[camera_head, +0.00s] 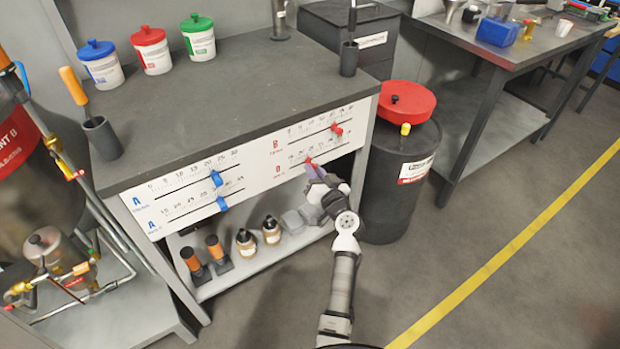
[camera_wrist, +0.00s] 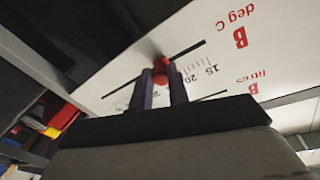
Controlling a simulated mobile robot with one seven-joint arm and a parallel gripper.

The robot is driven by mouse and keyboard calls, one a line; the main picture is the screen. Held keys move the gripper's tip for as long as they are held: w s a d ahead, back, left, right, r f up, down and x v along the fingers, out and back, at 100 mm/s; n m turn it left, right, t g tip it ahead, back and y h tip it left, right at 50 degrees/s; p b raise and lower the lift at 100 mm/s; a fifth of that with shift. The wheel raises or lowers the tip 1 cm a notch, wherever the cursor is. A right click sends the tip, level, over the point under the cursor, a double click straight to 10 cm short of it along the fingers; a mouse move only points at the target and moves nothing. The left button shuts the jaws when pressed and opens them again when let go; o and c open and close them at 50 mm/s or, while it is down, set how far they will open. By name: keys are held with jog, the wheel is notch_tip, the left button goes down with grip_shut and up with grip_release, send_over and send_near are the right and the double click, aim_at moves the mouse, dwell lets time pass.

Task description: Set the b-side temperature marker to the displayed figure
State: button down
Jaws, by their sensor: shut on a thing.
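The white scale panel (camera_head: 165,205) runs along the front of the grey bench. Its B side has red lettering and two slotted scales. The lower one is the temperature scale, marked "deg C" in the wrist view (camera_wrist: 240,38). Its red marker (camera_head: 309,161) sits toward the left, low-number end; in the wrist view the marker (camera_wrist: 160,64) shows between my purple fingers. My gripper (camera_head: 316,172) is shut on this marker, coming from below right. The fingers (camera_wrist: 162,78) hide part of it and some numbers, so its exact reading is unclear. No displayed figure is readable.
The litres marker (camera_head: 337,129) sits on the B scale just above. Two blue markers (camera_head: 216,178) (camera_head: 222,203) are on the A side. A black drum with a red lid (camera_head: 408,100) stands close right. Bottles (camera_head: 270,230) stand on the shelf below. Floor at right is clear.

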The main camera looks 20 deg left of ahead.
jog(key=c, duration=1.3)
grip_release()
jog(key=shift+c, duration=0.2)
jog(key=b+v, duration=0.2)
jog(key=v, duration=1.2)
jog(key=shift+b, duration=0.4)
jog(key=shift+w, duration=0.1)
